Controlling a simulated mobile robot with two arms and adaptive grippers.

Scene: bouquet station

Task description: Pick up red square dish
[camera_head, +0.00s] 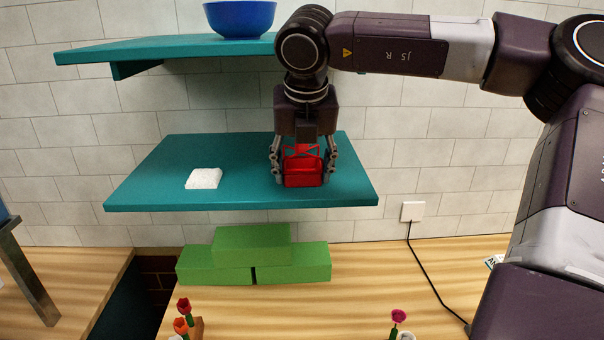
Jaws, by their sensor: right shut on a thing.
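The red square dish (303,168) is on the lower teal shelf (150,190), right of the shelf's middle. My right gripper (303,172) points straight down over it, with one finger on each side, and is shut on the dish. The gripper body covers the space above the dish. I cannot tell whether the dish is lifted clear of the shelf. My left gripper is not in view.
A white square item (204,178) lies on the same shelf, to the left. A blue bowl (240,17) stands on the upper shelf (160,50). Green blocks (252,254) are stacked below on the wooden counter (370,285). Flowers (398,317) stand in front. A socket (412,211) with a cable is at right.

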